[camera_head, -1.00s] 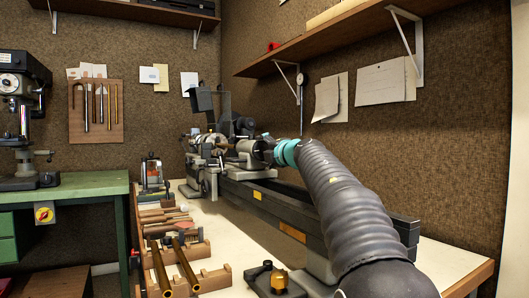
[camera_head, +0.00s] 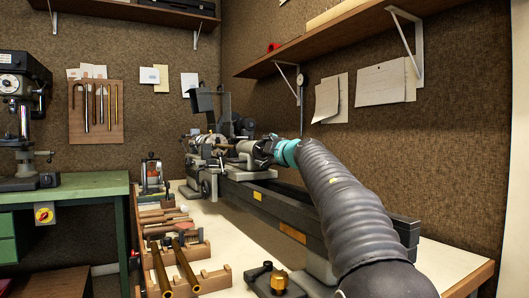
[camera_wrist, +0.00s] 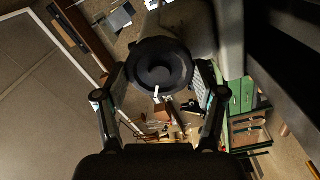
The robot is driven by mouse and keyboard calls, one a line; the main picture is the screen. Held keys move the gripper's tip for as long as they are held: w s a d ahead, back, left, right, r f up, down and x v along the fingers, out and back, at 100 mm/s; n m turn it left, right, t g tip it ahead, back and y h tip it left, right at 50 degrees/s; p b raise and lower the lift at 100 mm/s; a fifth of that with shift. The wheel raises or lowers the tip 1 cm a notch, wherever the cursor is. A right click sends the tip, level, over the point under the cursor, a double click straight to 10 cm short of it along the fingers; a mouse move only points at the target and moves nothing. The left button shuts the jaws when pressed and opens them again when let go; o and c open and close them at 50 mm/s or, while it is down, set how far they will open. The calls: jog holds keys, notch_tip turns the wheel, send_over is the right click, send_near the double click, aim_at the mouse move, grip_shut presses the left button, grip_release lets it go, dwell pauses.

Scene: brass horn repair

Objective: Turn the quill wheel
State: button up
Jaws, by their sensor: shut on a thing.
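The lathe (camera_head: 290,208) runs along the bench, with its headstock and tailstock at the far end. In the wrist view the quill wheel (camera_wrist: 158,68) is a dark round wheel with a raised hub and a small pale handle or mark at its lower edge. My gripper (camera_wrist: 162,78) has one finger on each side of the wheel and is shut on its rim. In the head view my gripper (camera_head: 263,150) is at the tailstock end, and it mostly hides the wheel there.
A wooden rack with brass tubes (camera_head: 184,262) stands at the bench's front left. A black tool block with a brass knob (camera_head: 279,281) lies near the front. A shelf (camera_head: 330,37) hangs above the lathe. A green bench (camera_head: 80,185) with a drill press is at left.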

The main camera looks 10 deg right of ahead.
dwell(0.4)
jog(key=o, duration=1.1)
jog(key=v, duration=1.2)
